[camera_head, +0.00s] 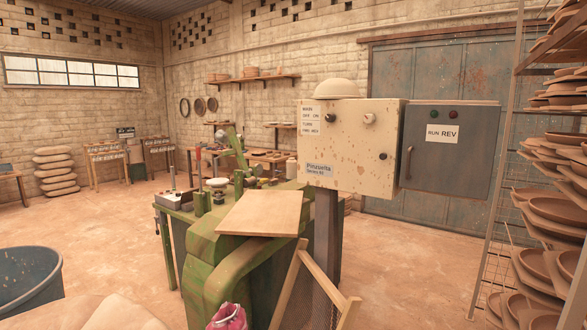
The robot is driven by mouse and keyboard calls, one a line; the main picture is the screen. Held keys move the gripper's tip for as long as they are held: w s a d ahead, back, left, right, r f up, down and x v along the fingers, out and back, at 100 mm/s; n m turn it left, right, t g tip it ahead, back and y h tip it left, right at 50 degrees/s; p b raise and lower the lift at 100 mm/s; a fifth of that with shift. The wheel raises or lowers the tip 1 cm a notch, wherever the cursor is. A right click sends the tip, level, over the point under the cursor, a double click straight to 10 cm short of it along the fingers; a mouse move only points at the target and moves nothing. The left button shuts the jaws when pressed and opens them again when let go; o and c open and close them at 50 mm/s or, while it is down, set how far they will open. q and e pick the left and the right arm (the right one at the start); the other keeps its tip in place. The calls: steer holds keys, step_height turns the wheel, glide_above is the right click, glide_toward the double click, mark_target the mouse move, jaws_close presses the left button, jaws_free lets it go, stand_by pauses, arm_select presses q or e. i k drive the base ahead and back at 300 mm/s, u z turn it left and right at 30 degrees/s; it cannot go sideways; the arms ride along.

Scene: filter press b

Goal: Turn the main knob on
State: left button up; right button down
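A cream control box (350,145) with rust spots stands on a dark post (327,235) right of centre. Its front has a small knob (330,118) beside the printed labels at upper left and a light knob (369,119) at upper right. A small dark knob (383,156) sits lower at the right edge. The label print is too small to tell for sure which one is the main knob, and the knobs' settings cannot be read. Neither of my grippers is in view.
A grey box (450,150) marked "RUN REV", with a handle and red and green lights, adjoins on the right. A green machine (225,265) with a wooden board (262,212) and a leaning wooden frame (310,280) stand before the post. A pottery rack (520,180) fills the right.

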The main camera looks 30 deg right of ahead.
mark_target(329, 117)
steer(key=z, duration=1.25)
